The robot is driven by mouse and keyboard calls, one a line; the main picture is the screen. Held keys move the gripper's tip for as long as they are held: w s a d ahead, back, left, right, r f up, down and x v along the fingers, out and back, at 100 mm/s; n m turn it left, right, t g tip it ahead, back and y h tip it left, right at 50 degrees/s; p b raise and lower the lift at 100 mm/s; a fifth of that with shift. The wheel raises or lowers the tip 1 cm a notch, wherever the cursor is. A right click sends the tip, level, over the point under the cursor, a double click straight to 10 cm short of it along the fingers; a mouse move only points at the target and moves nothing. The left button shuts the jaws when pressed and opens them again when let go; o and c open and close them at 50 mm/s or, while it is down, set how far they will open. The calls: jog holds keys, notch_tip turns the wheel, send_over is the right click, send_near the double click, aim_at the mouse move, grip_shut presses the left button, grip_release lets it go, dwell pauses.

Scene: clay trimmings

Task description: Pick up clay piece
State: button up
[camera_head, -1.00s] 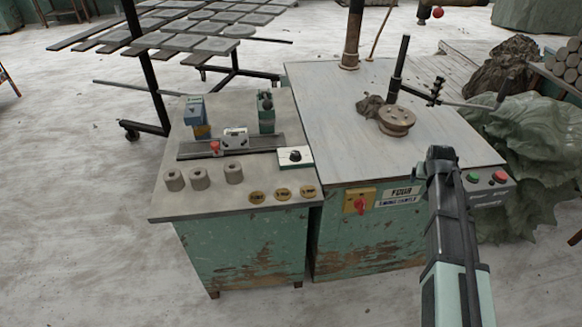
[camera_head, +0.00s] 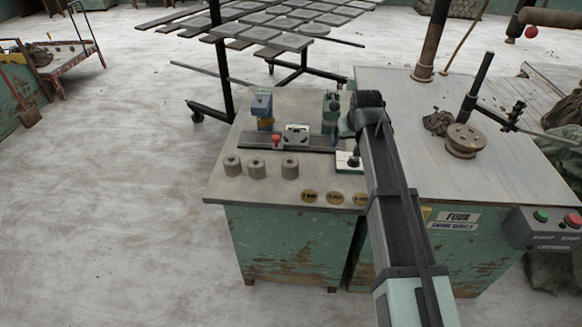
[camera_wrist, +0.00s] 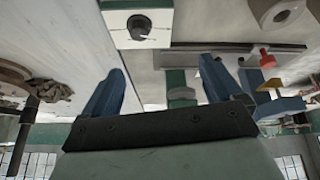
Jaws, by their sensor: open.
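A rough brown lump (camera_head: 437,122), which looks like the clay piece, lies on the right-hand tabletop beside a round brown wheel (camera_head: 465,141). The lump also shows at the left of the wrist view (camera_wrist: 52,91). My gripper (camera_wrist: 162,66) is open, with its two blue fingers apart and nothing between them. In the head view my gripper (camera_head: 366,112) is above the border of the two tabletops, left of the lump and apart from it. Its fingers are mostly hidden there by my arm.
Three grey cylinders (camera_head: 257,168) stand on the left tabletop (camera_head: 230,194), near a blue fixture (camera_head: 262,106), a green fixture (camera_head: 331,108) and a white knob box (camera_head: 348,162). A dark upright post (camera_head: 478,80) rises beside the wheel. The right tabletop (camera_head: 500,190) is clear in front.

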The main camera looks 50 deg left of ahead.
aim_at(290, 162)
jog(key=s+a+n+g, duration=0.25)
jog(key=s+a, duration=0.65)
jog(key=s, duration=0.5)
jog(key=shift+t, duration=0.25)
jog(key=x, duration=0.7)
jog(key=shift+s+a+f, duration=0.15)
jog(key=shift+f, duration=0.25)
jog(key=shift+x, duration=2.7)
jog(key=shift+s, duration=0.1)
jog(key=shift+c, duration=0.3)
